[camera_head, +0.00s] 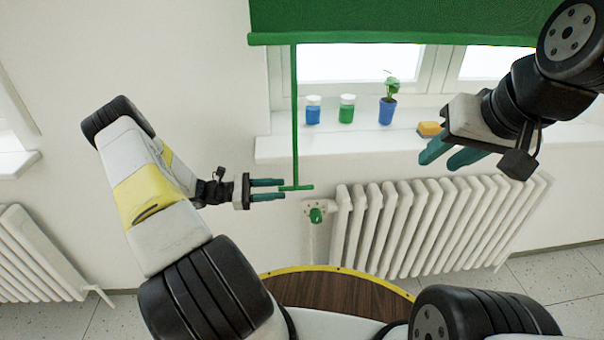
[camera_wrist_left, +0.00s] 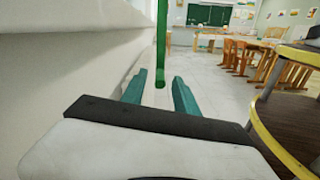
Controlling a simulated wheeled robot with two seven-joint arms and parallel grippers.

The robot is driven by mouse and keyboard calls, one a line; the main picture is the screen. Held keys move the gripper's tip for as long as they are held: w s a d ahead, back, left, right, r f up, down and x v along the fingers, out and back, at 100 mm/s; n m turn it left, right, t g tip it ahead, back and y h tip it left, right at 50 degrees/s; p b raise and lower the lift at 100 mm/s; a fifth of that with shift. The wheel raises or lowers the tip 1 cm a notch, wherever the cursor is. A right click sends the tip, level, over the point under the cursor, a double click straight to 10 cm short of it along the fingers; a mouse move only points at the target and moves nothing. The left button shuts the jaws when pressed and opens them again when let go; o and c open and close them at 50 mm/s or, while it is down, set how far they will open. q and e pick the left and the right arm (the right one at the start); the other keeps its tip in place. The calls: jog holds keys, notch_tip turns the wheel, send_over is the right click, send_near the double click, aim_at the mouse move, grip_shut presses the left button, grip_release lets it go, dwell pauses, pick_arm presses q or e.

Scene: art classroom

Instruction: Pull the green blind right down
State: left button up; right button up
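The green blind (camera_head: 390,20) hangs across the upper part of the window, its lower edge above the sill. A green pull cord (camera_head: 294,120) hangs from its left end and ends in a short green crossbar (camera_head: 296,188). My left gripper (camera_head: 284,189) is open beside the crossbar, its teal fingertips reaching the bar's left part. In the left wrist view the green cord (camera_wrist_left: 161,45) hangs down ahead, between the lines of the two open fingers; I cannot tell whether they touch it. My right gripper (camera_head: 447,155) is open and empty, in front of the sill at the right.
The sill (camera_head: 275,148) holds a blue jar (camera_head: 313,112), a green jar (camera_head: 346,110), a potted plant (camera_head: 387,108) and a yellow sponge (camera_head: 430,129). A white radiator (camera_head: 430,225) with a green valve knob (camera_head: 316,215) stands below. A yellow-rimmed round wooden top (camera_head: 340,290) is in front.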

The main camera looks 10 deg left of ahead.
aim_at(294, 189)
pick_arm(q)
jog(key=x, duration=0.5)
jog(key=shift+d, duration=0.1)
grip_shut()
jog(key=shift+s+f, duration=0.1)
dwell(1.2)
